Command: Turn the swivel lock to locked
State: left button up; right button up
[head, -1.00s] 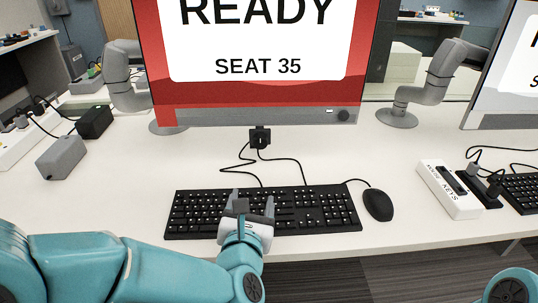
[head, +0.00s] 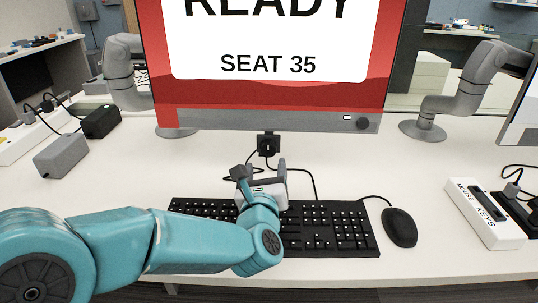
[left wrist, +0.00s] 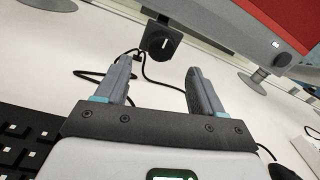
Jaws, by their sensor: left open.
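The swivel lock (head: 268,146) is a small black block with a round knob, just below the lower edge of the monitor. A short white mark on the knob looks upright in the head view. The lock also shows in the left wrist view (left wrist: 161,41), beyond and between my fingertips. My left gripper (head: 261,170) is open and empty, above the back of the keyboard and short of the lock, not touching it. Its two fingers (left wrist: 159,68) stand apart in the left wrist view. My right gripper is out of view.
A large red monitor (head: 160,60) reading "SEAT 35" stands above the lock. Black cables (head: 309,176) run behind the keyboard (head: 330,230). A mouse (head: 399,227) and a white labelled box (head: 485,213) lie to the right. Grey and black boxes (head: 61,156) sit left.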

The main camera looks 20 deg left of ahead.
aim_at(268, 153)
pick_arm(q)
jog(key=x, duration=0.6)
jog(key=shift+w, duration=0.15)
jog(key=c, duration=1.1)
